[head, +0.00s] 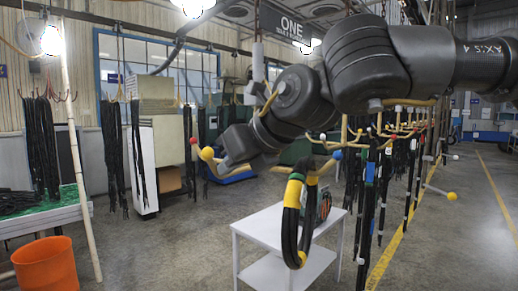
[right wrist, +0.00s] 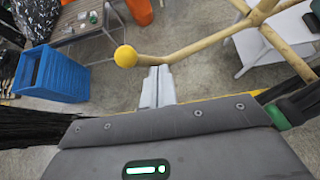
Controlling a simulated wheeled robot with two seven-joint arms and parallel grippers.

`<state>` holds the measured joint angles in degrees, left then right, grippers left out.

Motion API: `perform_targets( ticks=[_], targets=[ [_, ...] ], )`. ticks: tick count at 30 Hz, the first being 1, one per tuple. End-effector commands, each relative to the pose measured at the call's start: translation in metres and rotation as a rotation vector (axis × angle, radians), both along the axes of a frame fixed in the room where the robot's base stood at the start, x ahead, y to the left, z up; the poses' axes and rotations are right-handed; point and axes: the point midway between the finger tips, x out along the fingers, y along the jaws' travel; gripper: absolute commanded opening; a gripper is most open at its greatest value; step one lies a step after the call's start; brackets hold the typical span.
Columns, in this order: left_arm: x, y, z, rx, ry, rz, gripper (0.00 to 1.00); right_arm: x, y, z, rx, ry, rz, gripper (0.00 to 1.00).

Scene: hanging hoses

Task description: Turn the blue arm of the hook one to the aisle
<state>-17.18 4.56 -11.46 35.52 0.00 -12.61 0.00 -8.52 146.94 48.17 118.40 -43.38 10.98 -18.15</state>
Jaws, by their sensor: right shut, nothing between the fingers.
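The ONE sign (head: 292,27) hangs at the top of the head view. Below it, partly behind my right arm, are wooden hook arms. A blue ball tip (head: 337,154) shows right of my forearm, near a black hose loop (head: 292,208) with yellow bands. The arm with the yellow ball (head: 207,154) points left. My right gripper (head: 228,152) is beside that yellow-tipped arm. In the right wrist view its fingers (right wrist: 158,72) are shut and empty, close to the wooden rod, just right of the yellow ball (right wrist: 125,56). Whether they touch the rod I cannot tell. The hook's centre is hidden.
A white table (head: 270,225) stands below the hose loop. More hooks with hanging hoses (head: 367,205) line the right side. An orange bin (head: 45,264) and a green-topped bench (head: 50,212) are at the left.

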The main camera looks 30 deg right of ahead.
Motion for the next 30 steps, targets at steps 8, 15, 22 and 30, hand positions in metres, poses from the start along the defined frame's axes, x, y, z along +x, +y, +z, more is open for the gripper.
perform_targets(
  ticks=[8,15,22,30],
  targets=[
    [0.000,0.000,0.013,0.000,0.000,0.000,0.36,0.012,0.012,0.001,0.002,0.002,0.001,0.00],
    [0.000,0.000,0.014,0.000,0.000,0.000,0.36,0.014,0.014,0.001,0.002,-0.001,0.000,0.00],
    [0.000,0.000,0.024,0.000,0.000,0.000,0.36,0.011,0.008,0.018,0.002,-0.003,-0.001,0.00],
    [0.000,0.000,0.035,0.000,0.000,0.000,0.36,0.006,-0.001,0.039,0.002,-0.003,-0.001,0.00]
  ],
)
